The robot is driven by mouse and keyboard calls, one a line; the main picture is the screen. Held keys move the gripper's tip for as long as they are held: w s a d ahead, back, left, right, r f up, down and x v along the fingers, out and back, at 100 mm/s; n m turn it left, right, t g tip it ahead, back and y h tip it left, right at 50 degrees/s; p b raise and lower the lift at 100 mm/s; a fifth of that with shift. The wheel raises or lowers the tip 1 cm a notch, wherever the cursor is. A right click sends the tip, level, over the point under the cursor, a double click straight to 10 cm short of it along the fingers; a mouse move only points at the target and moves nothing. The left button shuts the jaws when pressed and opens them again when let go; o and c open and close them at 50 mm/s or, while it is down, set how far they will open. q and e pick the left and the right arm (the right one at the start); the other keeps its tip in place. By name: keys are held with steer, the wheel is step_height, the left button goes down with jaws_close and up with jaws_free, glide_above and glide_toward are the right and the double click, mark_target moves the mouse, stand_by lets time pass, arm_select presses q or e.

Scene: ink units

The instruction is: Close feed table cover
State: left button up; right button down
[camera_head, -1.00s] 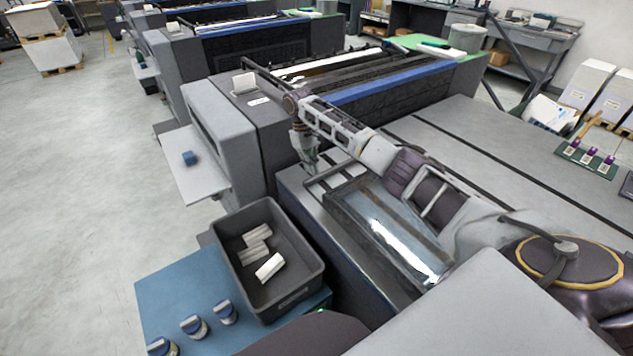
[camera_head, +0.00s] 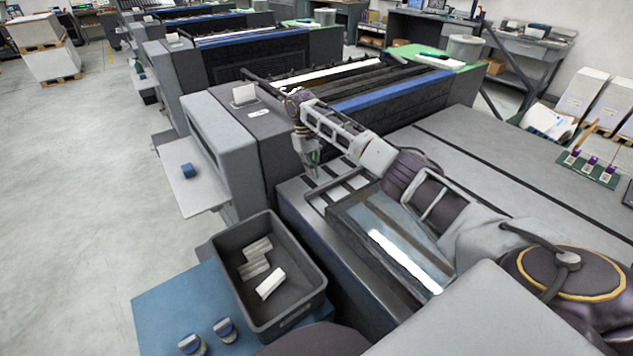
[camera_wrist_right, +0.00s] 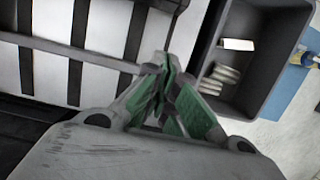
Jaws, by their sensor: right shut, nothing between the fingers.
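The feed table cover, a long glassy panel (camera_head: 365,222), lies over the recess in the near grey machine (camera_head: 370,275), with a bright streak along it. I cannot tell whether it is fully down. White slots with dark bars (camera_head: 343,188) lie uncovered beyond its far end. My right gripper (camera_head: 314,168) is shut and empty near these slots, pointing down; its arm passes over the panel's far right side. In the right wrist view, its green-padded fingers (camera_wrist_right: 161,82) meet beside the slots (camera_wrist_right: 100,40). My left gripper is out of view.
A dark crate (camera_head: 311,283) with several white paper bundles (camera_head: 270,283) stands just left of the machine, on a blue surface (camera_head: 165,300) with small round items. A grey press unit (camera_head: 222,135) rises beyond the gripper. The floor at left is clear.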

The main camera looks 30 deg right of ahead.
steer(key=x, duration=0.9)
steer(key=shift+p, duration=0.3)
steer(key=shift+s+f, duration=0.2)
steer(key=shift+f, duration=0.1)
steer(key=shift+s+d+p, duration=0.15)
steer(key=shift+s+p, duration=0.25)
steer(key=shift+s, duration=1.05)
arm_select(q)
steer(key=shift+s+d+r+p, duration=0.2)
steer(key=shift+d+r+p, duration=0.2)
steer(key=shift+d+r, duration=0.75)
arm_select(e)
steer(key=shift+s, duration=0.45)
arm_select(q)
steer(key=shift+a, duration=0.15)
arm_select(e)
steer(key=shift+d, duration=0.1)
